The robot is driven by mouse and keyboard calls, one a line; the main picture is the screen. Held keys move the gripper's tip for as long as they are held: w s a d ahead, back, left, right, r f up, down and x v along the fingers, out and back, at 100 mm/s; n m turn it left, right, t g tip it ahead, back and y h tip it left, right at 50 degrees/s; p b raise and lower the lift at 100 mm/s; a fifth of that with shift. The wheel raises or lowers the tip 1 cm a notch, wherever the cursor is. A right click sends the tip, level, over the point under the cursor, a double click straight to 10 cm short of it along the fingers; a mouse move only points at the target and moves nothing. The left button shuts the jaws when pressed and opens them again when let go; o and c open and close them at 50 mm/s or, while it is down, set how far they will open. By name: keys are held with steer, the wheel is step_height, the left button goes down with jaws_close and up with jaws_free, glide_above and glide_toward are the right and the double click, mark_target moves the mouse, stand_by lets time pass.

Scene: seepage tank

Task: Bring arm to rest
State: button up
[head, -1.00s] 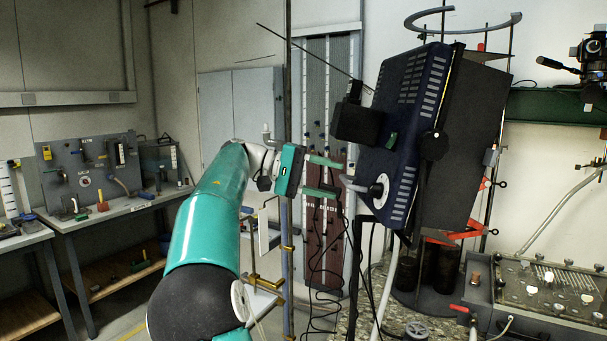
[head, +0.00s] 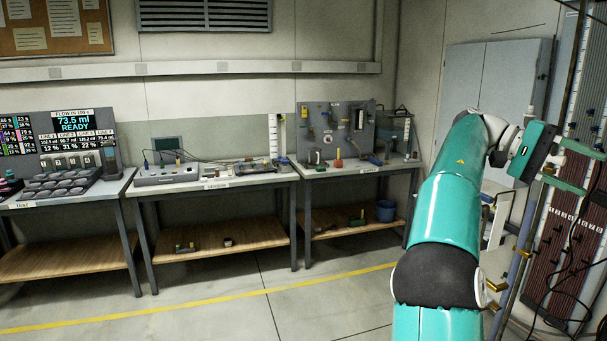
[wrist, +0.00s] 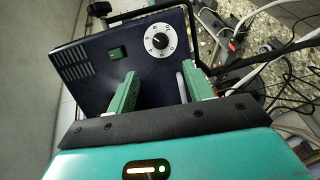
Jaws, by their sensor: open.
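My gripper (head: 577,168) is at the right edge of the head view, at the end of my raised teal arm. Its two green fingers are spread apart with nothing between them in the wrist view (wrist: 160,78). Beyond the fingers in the wrist view is a dark blue box (wrist: 85,68) with vent slots, a white-rimmed dial (wrist: 158,41) and a small green switch (wrist: 117,53). I cannot tell whether a finger touches the box. The box is out of the head view.
A bench with a grey tool panel (head: 337,130) stands left of my arm. Further left are a sensor bench (head: 215,183) and a test bench with a display (head: 75,125). A tall tube board (head: 565,235) is close at right. The floor with a yellow line (head: 210,304) is clear.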

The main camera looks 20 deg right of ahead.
steer(key=w+a+f+n+t, duration=0.45)
steer(key=a+f+t, duration=0.3)
steer(key=a, duration=0.25)
steer(key=w+a+f+n+t, duration=0.4)
steer(key=a+f+n+t, duration=0.25)
steer(key=a+f, duration=0.3)
steer(key=s+a+f+n+t+y, duration=0.1)
steer(key=a+f, duration=0.3)
steer(key=a, duration=0.6)
steer(key=s+a+f+n+t+y, duration=0.1)
steer(key=s+a+f+t+y, duration=0.1)
steer(key=a, duration=0.8)
steer(key=s+a+f+n+t+y, duration=0.1)
steer(key=s+a+f+t, duration=0.1)
steer(key=a+f, duration=0.4)
steer(key=a+t, duration=0.1)
steer(key=a, duration=0.3)
steer(key=shift+s+a+t+y, duration=0.15)
steer(key=shift+s+t+y, duration=0.05)
steer(key=shift+t+y, duration=0.1)
steer(key=shift+f, duration=0.1)
steer(key=shift+c, duration=0.4)
